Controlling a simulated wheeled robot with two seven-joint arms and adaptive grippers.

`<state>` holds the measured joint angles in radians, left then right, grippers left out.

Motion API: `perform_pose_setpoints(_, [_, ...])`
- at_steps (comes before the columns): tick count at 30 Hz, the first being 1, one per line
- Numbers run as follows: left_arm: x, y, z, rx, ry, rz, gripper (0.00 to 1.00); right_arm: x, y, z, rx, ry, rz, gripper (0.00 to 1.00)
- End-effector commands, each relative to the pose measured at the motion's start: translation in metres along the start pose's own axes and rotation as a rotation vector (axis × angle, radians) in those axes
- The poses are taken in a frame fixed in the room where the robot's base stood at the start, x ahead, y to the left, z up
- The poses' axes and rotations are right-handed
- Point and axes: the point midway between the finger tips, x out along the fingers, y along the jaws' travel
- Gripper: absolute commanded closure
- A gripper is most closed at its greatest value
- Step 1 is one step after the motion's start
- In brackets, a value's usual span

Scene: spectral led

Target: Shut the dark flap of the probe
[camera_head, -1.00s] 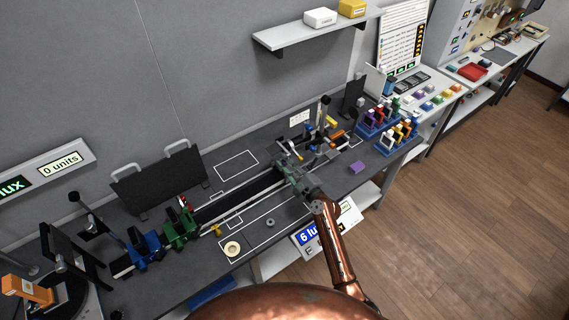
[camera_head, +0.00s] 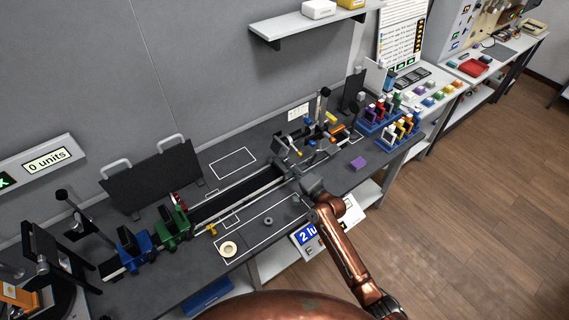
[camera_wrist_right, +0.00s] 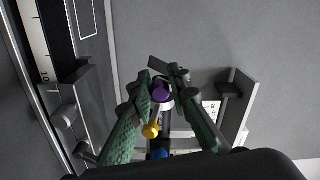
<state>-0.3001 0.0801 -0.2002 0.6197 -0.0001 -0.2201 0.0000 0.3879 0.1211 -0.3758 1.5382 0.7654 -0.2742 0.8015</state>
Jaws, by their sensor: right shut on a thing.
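My right gripper (camera_head: 303,172) reaches over the bench from the lower right, at the right end of the long rail. In the right wrist view its green fingers (camera_wrist_right: 163,82) are nearly together around a small dark piece, which looks like the dark flap (camera_wrist_right: 159,64). A purple round part (camera_wrist_right: 160,91) sits just at the fingertips, with a yellow knob (camera_wrist_right: 151,131) and a blue part (camera_wrist_right: 158,153) nearer the palm. In the head view the gripper and small parts crowd together, so the flap's angle is unclear. My left gripper is not in view.
Green (camera_head: 172,228) and blue (camera_head: 134,250) holders stand on the rail at the left. A dark panel (camera_head: 152,178) with two handles stands behind.

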Motion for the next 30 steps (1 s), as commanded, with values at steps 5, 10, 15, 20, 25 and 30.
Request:
perform_pose_setpoints(5, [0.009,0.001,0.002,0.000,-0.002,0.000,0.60,-0.003,0.012,-0.010,-0.165,0.006,0.010,1.00])
perform_pose_setpoints(10, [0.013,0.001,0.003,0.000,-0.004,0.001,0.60,-0.002,0.013,-0.015,-0.301,0.006,0.008,1.00])
perform_pose_setpoints(15, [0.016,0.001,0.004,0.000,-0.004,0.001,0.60,-0.002,0.014,-0.019,-0.404,0.007,0.007,1.00])
perform_pose_setpoints(20, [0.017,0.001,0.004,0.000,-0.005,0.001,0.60,-0.002,0.013,-0.021,-0.453,0.008,0.006,1.00])
perform_pose_setpoints(25, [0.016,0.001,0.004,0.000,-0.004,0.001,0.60,-0.002,0.012,-0.021,-0.451,0.009,0.004,0.79])
perform_pose_setpoints(30, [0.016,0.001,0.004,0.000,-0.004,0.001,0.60,-0.001,0.010,-0.020,-0.451,0.008,0.001,0.67])
